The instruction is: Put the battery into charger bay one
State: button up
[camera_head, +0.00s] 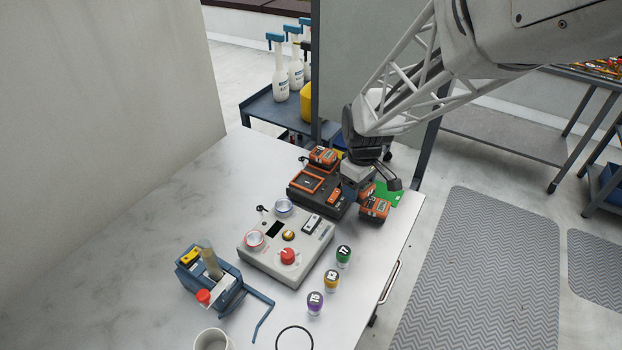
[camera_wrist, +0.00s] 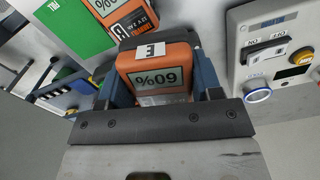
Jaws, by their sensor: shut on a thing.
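My gripper (camera_wrist: 160,88) is shut on an orange and black battery (camera_wrist: 152,72), with one blue-grey finger on each side. Its face shows 60% upside down. In the head view, part of an orange battery (camera_head: 367,190) shows under my gripper, mostly hidden by the arm. The black and orange charger (camera_head: 330,206) stands just left of my gripper. An orange-topped battery (camera_head: 322,156) sits at its rear, and an orange-framed area is on its top. Bay numbers are too small to read. Another orange battery (camera_head: 375,208) lies in front of my gripper.
A green card (camera_wrist: 68,25) lies beside the loose battery. A grey control box (camera_head: 286,250) with knobs stands in front of the charger. Several coloured capped pots (camera_head: 331,281) line its right. A blue fixture (camera_head: 210,277) and a white cup (camera_head: 211,340) are at the front left.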

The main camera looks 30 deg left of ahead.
jog(key=s+a, duration=0.1)
jog(key=s, duration=0.2)
jog(key=s+a+r+n, duration=0.1)
jog(key=s, duration=0.3)
jog(key=s+a+r+n, duration=0.1)
jog(key=s, duration=0.2)
jog(key=shift+s+a, duration=0.25)
jog(key=shift+s, duration=0.1)
jog(key=shift+w+a, duration=0.1)
send_over(307, 182)
jog(key=shift+f, duration=0.8)
jog(key=shift+f, duration=1.75)
jog(key=shift+f, duration=0.15)
